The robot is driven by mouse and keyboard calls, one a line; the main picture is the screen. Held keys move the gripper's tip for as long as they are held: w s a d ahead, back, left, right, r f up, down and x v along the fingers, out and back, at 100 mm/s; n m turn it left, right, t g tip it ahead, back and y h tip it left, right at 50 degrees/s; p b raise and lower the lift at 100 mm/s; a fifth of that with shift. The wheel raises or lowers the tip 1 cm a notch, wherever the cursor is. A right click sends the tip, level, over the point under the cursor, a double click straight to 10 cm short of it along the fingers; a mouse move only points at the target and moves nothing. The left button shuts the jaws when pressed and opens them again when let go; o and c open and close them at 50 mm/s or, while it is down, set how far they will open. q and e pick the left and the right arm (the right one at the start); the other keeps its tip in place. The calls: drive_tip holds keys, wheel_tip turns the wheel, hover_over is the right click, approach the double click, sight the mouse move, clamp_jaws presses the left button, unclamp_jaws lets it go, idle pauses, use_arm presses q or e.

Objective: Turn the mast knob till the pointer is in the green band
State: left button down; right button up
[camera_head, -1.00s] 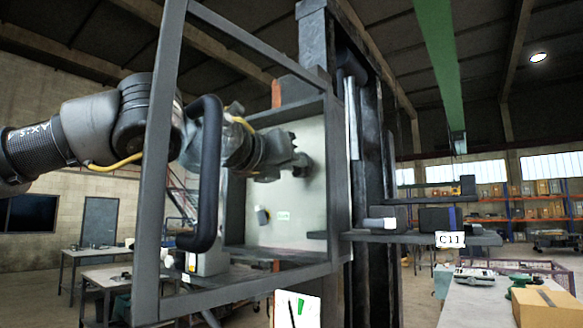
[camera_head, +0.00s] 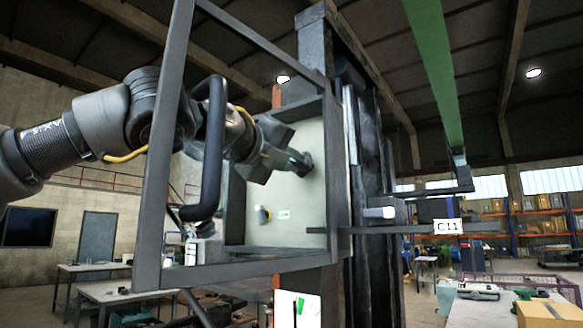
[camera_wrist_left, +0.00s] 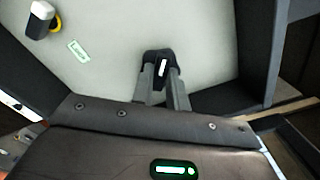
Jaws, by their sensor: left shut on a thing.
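The mast knob (camera_head: 306,166) is a dark knob on the pale back panel of an open grey box frame on the mast. It also shows in the left wrist view (camera_wrist_left: 158,56), with a white mark on its face. My left gripper (camera_head: 296,161) reaches in through the frame, and its two fingers (camera_wrist_left: 162,82) are shut on the knob, one on each side. A white card (camera_head: 287,313) with a green band (camera_head: 300,305) shows at the bottom edge of the head view. It is cut off, and I cannot tell where the pointer stands. My right gripper is out of view.
A yellow and black part (camera_head: 262,214) and a small green label (camera_head: 284,214) are on the panel below the knob. A black handle (camera_head: 212,150) and grey frame bars (camera_head: 160,150) stand close around my left arm. A C11 label (camera_head: 448,227) is at right.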

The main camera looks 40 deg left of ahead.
use_arm(q)
drive_tip(key=shift+n, duration=0.4)
drive_tip(key=shift+n+b, duration=0.6)
drive_tip(key=shift+n, duration=1.7)
drive_tip(key=shift+n+b, duration=0.4)
drive_tip(key=shift+n, duration=0.5)
drive_tip(key=c, duration=1.7)
unclamp_jaws()
drive_tip(key=shift+n, duration=0.3)
drive_tip(key=o, duration=0.4)
drive_tip(key=shift+d, duration=0.1)
drive_tip(key=shift+o, duration=0.2)
